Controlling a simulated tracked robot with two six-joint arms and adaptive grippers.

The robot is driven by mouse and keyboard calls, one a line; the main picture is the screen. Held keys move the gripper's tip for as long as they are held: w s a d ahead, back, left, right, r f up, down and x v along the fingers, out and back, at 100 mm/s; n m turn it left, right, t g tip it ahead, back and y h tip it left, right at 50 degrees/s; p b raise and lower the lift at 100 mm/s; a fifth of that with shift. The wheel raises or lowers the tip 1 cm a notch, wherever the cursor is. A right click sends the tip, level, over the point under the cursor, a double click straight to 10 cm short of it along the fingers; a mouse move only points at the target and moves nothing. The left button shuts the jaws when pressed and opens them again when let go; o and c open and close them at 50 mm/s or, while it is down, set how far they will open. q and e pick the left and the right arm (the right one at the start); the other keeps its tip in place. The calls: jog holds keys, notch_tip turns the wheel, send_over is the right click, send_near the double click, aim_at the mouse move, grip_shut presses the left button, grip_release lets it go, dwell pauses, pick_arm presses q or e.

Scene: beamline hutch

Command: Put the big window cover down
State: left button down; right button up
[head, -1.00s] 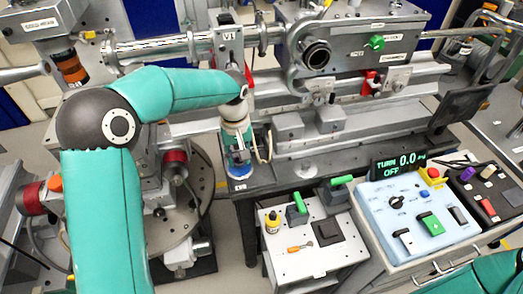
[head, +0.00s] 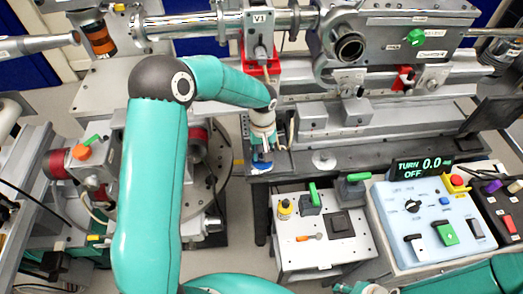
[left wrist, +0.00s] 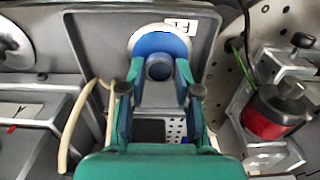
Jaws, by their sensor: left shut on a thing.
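The big window cover, a blue disc with a round knob and a pale rim, shows in the left wrist view (left wrist: 160,45) and as a small blue patch in the head view (head: 261,166). My left gripper (left wrist: 160,92) is shut on it, with a finger on each side of the knob. It also shows in the head view (head: 262,152), pointing down at the bench's left end. The cover is over a grey tray (left wrist: 88,40) with a white label. I cannot tell whether the cover touches the tray.
A pale hose (left wrist: 75,125) loops beside the tray. A red-and-black fitting (left wrist: 270,112) stands to the right in the wrist view. A small table (head: 300,258) with a yellow bottle and the blue control panel (head: 400,225) lie in front. The V1 valve (head: 258,28) stands behind.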

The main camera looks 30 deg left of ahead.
pick_arm(q)
jog(key=shift+s+f, duration=0.1)
jog(key=c, duration=0.8)
grip_release()
notch_tip(320, 180, up, 12)
jog(key=shift+r+b, duration=0.1)
jog(key=shift+b, duration=0.75)
